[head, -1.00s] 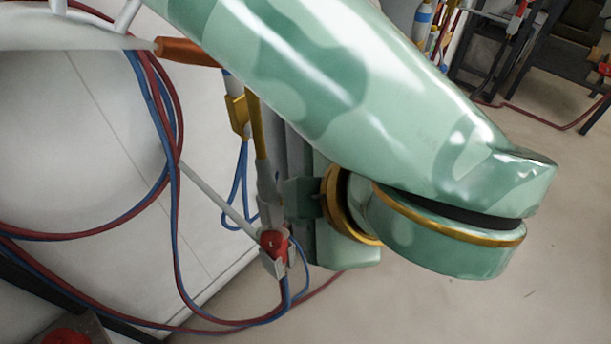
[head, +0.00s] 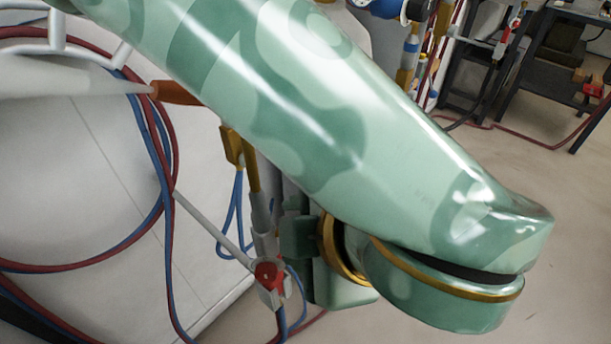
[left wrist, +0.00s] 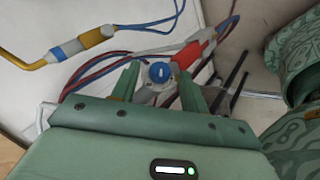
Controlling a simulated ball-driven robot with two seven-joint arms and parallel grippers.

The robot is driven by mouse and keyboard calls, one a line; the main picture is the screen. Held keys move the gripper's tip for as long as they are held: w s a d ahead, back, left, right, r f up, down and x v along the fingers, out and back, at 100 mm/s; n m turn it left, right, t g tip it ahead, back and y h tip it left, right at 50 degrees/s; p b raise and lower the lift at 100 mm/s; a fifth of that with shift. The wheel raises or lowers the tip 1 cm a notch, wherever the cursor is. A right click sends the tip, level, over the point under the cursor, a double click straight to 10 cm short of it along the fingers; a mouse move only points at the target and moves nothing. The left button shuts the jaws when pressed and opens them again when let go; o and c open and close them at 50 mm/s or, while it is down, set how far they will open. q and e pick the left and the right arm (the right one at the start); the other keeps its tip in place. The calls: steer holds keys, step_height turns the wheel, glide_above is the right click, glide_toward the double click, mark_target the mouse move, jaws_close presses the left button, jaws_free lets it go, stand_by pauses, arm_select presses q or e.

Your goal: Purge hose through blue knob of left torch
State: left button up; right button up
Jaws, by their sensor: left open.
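In the left wrist view a blue knob (left wrist: 160,72) on a grey torch body shows between the two green fingers of my left gripper (left wrist: 157,76). The fingers are open, one on each side of the knob; I cannot tell whether they touch it. A red part (left wrist: 190,54) of the same torch lies just right of it. In the head view the torch's red knob (head: 268,274) shows, with red and blue hoses below. My left gripper (head: 299,238) is just right of the torch, its fingertips hidden. My right gripper is not seen.
Another torch with a yellow neck and blue band (left wrist: 72,47) lies left in the left wrist view. Red and blue hoses (head: 160,190) loop over the pale panel. My left arm covers the middle of the head view. A dark table (head: 560,60) stands far right beyond bare floor.

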arm_select(q)
steer(key=p+v, duration=0.6)
steer(key=v, duration=1)
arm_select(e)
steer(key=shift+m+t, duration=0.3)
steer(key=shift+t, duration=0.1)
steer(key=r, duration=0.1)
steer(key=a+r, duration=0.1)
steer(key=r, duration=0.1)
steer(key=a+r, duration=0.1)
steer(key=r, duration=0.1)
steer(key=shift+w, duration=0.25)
arm_select(q)
steer(key=shift+s+d+f, duration=0.15)
steer(key=shift+s, duration=0.05)
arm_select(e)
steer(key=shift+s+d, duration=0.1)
